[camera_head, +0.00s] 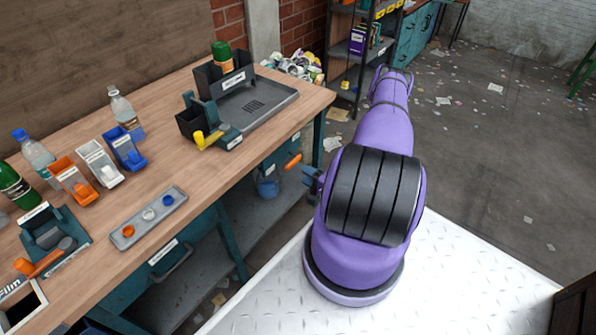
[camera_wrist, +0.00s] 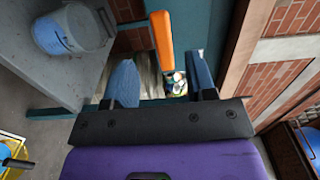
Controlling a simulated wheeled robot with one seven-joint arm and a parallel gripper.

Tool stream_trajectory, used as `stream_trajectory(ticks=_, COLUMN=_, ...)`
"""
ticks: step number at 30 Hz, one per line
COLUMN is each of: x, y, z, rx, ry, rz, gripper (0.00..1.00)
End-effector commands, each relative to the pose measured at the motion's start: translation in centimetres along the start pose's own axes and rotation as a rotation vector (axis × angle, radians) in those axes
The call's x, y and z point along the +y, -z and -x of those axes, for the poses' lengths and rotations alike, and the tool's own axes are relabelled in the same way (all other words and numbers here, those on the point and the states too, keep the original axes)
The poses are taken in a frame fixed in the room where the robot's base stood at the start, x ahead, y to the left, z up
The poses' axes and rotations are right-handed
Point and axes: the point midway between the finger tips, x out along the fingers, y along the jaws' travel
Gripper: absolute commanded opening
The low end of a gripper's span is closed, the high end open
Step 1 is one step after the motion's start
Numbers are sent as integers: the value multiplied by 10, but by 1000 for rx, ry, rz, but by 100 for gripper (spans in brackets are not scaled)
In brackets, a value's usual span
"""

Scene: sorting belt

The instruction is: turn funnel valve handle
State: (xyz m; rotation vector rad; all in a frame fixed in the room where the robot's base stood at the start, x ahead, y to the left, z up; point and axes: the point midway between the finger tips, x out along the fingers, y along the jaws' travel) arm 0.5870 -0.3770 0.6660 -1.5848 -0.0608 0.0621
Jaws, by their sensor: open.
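An orange handle (camera_head: 293,161) sticks out below the front edge of the wooden workbench, under the end with the black hopper-like holder (camera_head: 225,72). It is most likely the funnel valve handle. In the wrist view the orange handle (camera_wrist: 161,40) stands upright in the picture, ahead of my gripper (camera_wrist: 162,78) and between the lines of its two blue fingers. My gripper is open with nothing held; I cannot tell how far the handle is from the fingertips. In the head view my gripper (camera_head: 312,182) shows only partly beside my purple arm, below and right of the handle.
A blue-grey bucket (camera_head: 268,187) sits below the handle on the lower shelf; it also shows in the wrist view (camera_wrist: 72,30). A teal bench leg (camera_head: 318,135) stands close to the right. The benchtop (camera_head: 180,105) carries bottles, small bins and a device with a yellow lever.

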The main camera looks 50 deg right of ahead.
Motion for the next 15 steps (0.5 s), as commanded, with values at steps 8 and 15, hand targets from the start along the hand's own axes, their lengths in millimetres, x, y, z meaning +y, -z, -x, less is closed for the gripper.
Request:
stream_trajectory(ticks=8, x=0, y=0, z=21, rx=1, ry=0, rz=1, gripper=51)
stream_trajectory(ticks=15, x=0, y=0, z=22, rx=0, ry=0, rz=1, gripper=51)
